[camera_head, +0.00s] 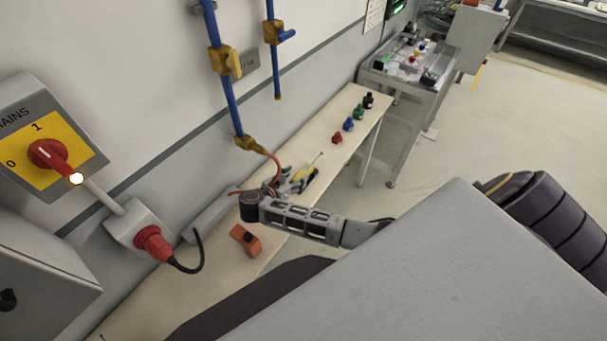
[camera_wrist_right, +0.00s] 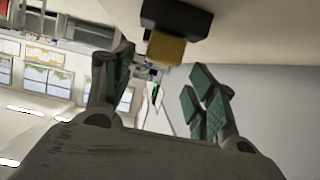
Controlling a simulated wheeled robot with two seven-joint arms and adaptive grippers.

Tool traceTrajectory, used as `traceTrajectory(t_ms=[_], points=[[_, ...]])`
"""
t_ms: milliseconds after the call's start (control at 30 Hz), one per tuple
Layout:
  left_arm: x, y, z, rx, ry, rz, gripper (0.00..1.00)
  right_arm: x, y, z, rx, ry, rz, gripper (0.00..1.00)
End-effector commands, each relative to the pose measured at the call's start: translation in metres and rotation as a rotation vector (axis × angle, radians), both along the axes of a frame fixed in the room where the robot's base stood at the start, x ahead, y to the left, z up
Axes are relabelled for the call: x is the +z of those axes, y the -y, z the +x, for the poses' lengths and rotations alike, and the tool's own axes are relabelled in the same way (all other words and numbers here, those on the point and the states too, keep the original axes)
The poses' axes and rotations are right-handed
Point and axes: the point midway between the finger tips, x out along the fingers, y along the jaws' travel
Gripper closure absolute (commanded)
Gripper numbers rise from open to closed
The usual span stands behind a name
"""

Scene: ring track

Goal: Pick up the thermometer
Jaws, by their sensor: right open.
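The thermometer (camera_head: 305,173) looks like a yellow and dark handheld body with a thin probe, lying on the narrow bench along the wall. My right gripper (camera_head: 290,184) is close beside it and partly covers it in the head view. In the right wrist view a yellow and black body, apparently the thermometer (camera_wrist_right: 167,48), shows at the top, ahead of the fingers. The right gripper (camera_wrist_right: 160,85) is open, its green-padded fingers apart with nothing held between them. Whether a finger touches the thermometer cannot be told. My left gripper is not in view.
An orange object (camera_head: 245,239) lies on the bench (camera_head: 340,112) near my right wrist. Several coloured knobs or plugs (camera_head: 348,124) stand farther along. Blue pipes (camera_head: 229,85) and a red plug (camera_head: 153,243) on the wall are close to the arm. Open floor (camera_head: 480,135) lies right.

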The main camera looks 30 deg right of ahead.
Motion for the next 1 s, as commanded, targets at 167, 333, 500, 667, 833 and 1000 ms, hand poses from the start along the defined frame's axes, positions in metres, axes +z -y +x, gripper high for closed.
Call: traceTrajectory(t_ms=[167, 333, 500, 667, 833, 1000], points=[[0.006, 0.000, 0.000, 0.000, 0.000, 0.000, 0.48, -0.005, 0.016, 0.004, -0.001, -0.001, -0.005, 0.43], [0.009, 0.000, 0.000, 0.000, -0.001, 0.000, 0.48, -0.012, 0.031, 0.010, -0.001, 0.000, -0.003, 0.43], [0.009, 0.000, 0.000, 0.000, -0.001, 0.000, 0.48, -0.018, 0.039, 0.013, -0.001, -0.001, -0.001, 0.43], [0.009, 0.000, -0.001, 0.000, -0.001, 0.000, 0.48, -0.018, 0.040, 0.014, 0.000, 0.000, 0.001, 0.43], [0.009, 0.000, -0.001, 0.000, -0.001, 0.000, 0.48, -0.018, 0.040, 0.014, -0.001, -0.002, 0.000, 0.43], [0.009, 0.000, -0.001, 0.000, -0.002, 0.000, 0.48, -0.018, 0.040, 0.013, -0.001, -0.001, -0.001, 0.45]])
